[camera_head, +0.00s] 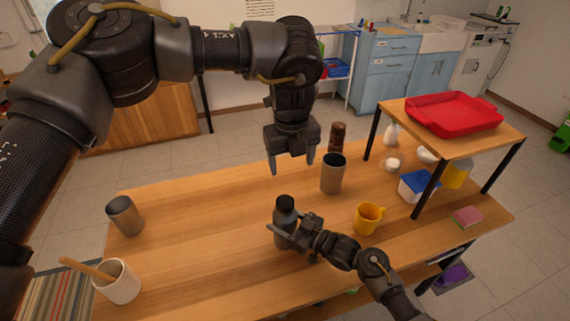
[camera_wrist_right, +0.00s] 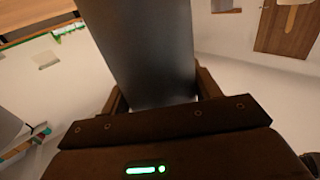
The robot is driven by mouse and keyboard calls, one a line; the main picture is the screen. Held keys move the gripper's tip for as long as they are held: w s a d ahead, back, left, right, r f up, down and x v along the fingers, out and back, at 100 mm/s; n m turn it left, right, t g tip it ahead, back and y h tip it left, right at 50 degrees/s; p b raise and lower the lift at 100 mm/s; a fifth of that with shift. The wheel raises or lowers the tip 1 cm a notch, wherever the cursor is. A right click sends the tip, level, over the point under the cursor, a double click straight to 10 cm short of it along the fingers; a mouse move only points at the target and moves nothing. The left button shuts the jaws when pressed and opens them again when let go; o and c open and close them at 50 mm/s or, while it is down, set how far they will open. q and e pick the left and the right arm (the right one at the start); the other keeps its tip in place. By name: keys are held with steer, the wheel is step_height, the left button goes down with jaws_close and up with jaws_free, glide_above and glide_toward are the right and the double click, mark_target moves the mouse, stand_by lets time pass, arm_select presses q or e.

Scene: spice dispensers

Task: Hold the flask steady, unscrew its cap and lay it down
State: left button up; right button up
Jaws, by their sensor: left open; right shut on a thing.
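The dark grey flask (camera_head: 285,222) stands upright near the middle of the table, with its dark cap (camera_head: 284,202) on top. My right gripper (camera_head: 281,236) is shut on the flask body, below the cap. In the right wrist view, the flask's grey side (camera_wrist_right: 150,55) fills the space between the fingers of my right gripper (camera_wrist_right: 157,95). My left gripper (camera_head: 290,167) points down with its fingers spread and empty. In the head view it appears just above the cap, apart from it.
A grey cup (camera_head: 333,176) and a brown bottle (camera_head: 338,138) stand behind the flask, and a yellow mug (camera_head: 368,218) to its right. A metal cup (camera_head: 124,215) and a white mortar (camera_head: 118,283) are at the left. The wooden table (camera_head: 205,225) is bare left of the flask.

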mark_target(284, 201)
arm_select(q)
steer(key=f+m, duration=0.2)
steer(key=f, duration=0.2)
steer(key=a+f+m+g, duration=0.1)
steer(key=f, duration=0.3)
steer(key=f+m, duration=0.2)
steer(key=f, duration=0.3)
steer(key=shift+s+a+m+g, duration=0.2)
steer(key=shift+a+m+g, duration=0.1)
steer(key=shift+a, duration=0.1)
steer(key=shift+c, duration=0.2)
steer(key=c, duration=1.1)
steer(key=shift+o, duration=0.3)
steer(key=n, duration=0.4)
steer(key=shift+n, duration=0.3)
steer(key=n, duration=0.4)
steer(key=shift+r+n, duration=0.1)
steer(key=shift+n, duration=0.2)
